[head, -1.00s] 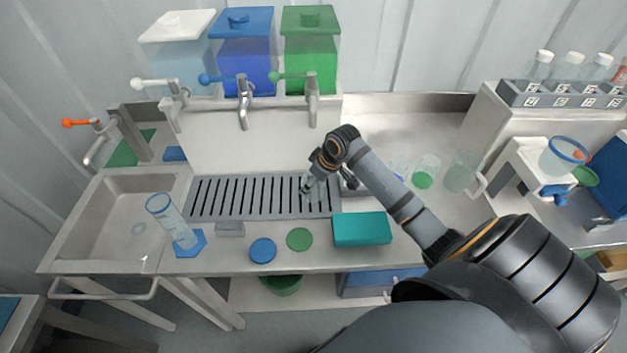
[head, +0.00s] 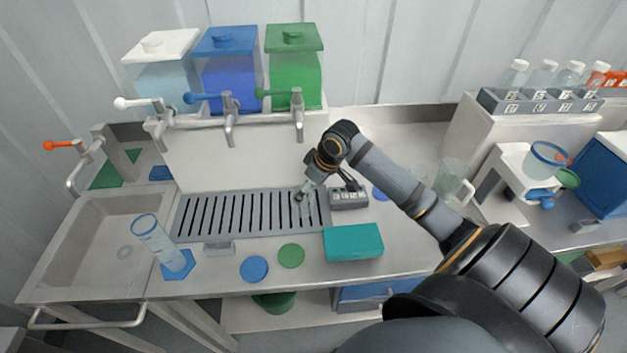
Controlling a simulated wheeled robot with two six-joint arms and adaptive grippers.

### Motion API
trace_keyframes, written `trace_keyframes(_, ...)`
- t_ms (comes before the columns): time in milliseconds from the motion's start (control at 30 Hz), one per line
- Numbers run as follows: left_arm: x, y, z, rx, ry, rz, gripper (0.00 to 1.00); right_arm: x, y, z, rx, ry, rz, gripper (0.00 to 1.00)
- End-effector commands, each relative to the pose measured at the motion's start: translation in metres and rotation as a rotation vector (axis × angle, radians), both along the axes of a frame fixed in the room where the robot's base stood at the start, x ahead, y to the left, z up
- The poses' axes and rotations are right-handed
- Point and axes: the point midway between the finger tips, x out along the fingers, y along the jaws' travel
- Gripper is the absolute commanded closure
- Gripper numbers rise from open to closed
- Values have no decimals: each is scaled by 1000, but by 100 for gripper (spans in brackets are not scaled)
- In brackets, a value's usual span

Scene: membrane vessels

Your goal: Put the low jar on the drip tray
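The drip tray (head: 250,233) is a grey slatted plate set in the counter below the taps. My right arm comes in from the right, and its gripper (head: 302,194) points down over the tray's right end. The fingers are small and partly hidden by the wrist; whether they are apart or closed on a clear vessel cannot be told. I cannot pick out the low jar for sure. My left gripper is not in view.
A teal box (head: 353,242), a green disc (head: 291,256) and a blue disc (head: 254,269) lie in front of the tray. Taps (head: 299,120) overhang the back.

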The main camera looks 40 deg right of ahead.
Motion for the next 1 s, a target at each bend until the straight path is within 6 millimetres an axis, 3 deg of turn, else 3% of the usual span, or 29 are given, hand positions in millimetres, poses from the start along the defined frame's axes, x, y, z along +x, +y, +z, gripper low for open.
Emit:
trace_keyframes(133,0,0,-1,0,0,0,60,-11,-6,29,-9,-1,2,12)
trace_keyframes(333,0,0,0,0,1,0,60,-20,-8,50,-3,1,-1,12)
trace_keyframes(1000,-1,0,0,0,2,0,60,-22,-7,56,2,1,-1,12)
